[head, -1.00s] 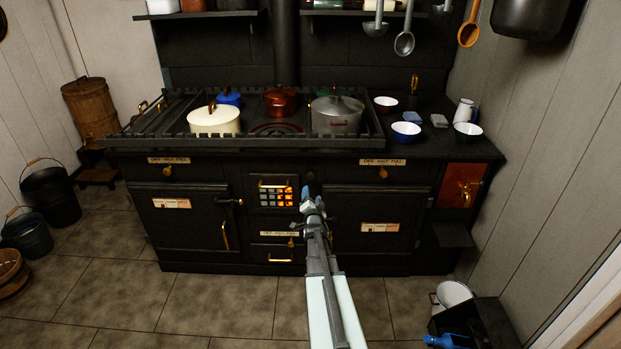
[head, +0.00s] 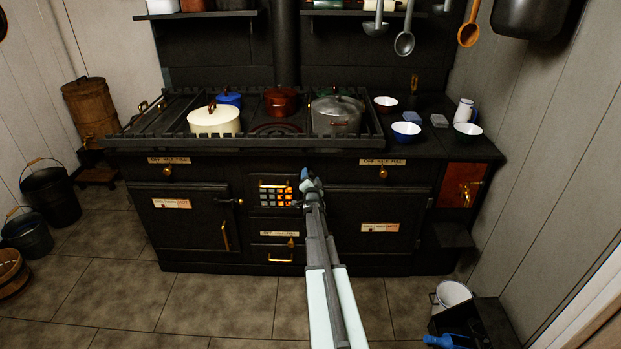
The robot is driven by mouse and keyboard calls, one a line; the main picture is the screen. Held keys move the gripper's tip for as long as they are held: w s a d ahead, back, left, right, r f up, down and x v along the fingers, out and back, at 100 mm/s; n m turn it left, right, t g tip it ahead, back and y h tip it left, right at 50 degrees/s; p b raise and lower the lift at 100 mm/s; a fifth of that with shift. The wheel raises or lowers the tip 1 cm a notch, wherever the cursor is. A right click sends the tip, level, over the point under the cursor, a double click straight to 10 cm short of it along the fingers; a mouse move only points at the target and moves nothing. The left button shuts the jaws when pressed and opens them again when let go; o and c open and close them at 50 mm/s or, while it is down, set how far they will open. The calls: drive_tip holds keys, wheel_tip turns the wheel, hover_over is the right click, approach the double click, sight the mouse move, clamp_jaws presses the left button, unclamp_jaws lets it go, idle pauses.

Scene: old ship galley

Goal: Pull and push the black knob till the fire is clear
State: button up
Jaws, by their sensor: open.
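The fire glows orange behind a barred grate (head: 272,195) in the middle of the black stove's front. My gripper (head: 307,176) is open at the grate's right edge, its tip seen from behind. The arm runs up to it from the bottom of the view. I cannot make out the black knob for certain; my gripper and arm cover the area just right of the grate. I cannot tell whether the gripper touches the stove.
Stove doors with labels flank the grate. A brass-handled drawer (head: 280,257) is below it. Pots, including a cream one (head: 214,121) and a grey one (head: 338,114), stand on the railed stove top. A dark box (head: 478,322) lies at the floor's right. Floor before the stove is clear.

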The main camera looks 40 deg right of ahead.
drive_tip(key=shift+w+d, duration=0.3)
drive_tip(key=shift+w, duration=0.05)
drive_tip(key=shift+c, duration=0.4)
clamp_jaws()
